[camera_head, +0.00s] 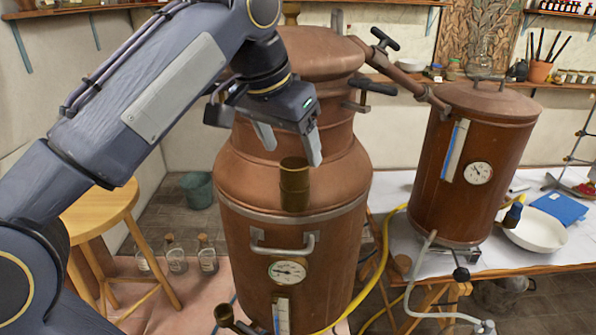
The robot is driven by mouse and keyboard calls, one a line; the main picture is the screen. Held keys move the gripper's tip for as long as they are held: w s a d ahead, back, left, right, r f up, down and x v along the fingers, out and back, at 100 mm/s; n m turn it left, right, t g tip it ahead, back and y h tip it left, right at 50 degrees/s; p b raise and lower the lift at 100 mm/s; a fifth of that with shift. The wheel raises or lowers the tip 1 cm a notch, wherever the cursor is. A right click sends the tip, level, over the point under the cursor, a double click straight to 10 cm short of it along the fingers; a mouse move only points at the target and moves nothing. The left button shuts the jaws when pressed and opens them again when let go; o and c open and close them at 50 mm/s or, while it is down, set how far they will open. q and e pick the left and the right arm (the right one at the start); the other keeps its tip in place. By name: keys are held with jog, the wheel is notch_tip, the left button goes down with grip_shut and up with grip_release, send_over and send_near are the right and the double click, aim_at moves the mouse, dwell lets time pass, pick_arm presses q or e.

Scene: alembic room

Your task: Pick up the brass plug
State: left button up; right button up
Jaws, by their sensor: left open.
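A brass cylinder, which looks like the brass plug (294,184), shows upright against the front shoulder of the large copper still (292,240). What it rests on is not clear. It has a wider upper part with a dark top. My left gripper (290,144) reaches in from the upper left, with its fingers pointing down. It is open and empty, with its fingertips a little above the brass cylinder. Whether a fingertip touches it cannot be told. My right gripper is not in view.
A smaller copper vessel (470,165) stands on the right-hand table, joined by a pipe to the large still. A white bowl (536,232) and yellow hose (385,260) are nearby. A wooden stool (100,210) and several bottles (176,258) are at left.

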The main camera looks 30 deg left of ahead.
aim_at(295, 163)
pick_arm(q)
jog(key=x, duration=0.4)
jog(key=shift+s+a, duration=0.1)
jog(key=shift+a, duration=0.05)
jog(key=shift+w+f, duration=0.25)
jog(key=shift+f, duration=0.25)
jog(key=c, duration=1.1)
jog(key=shift+c, duration=0.2)
jog(key=shift+r, duration=0.15)
notch_tip(295, 163, up, 10)
jog(key=shift+f, duration=0.1)
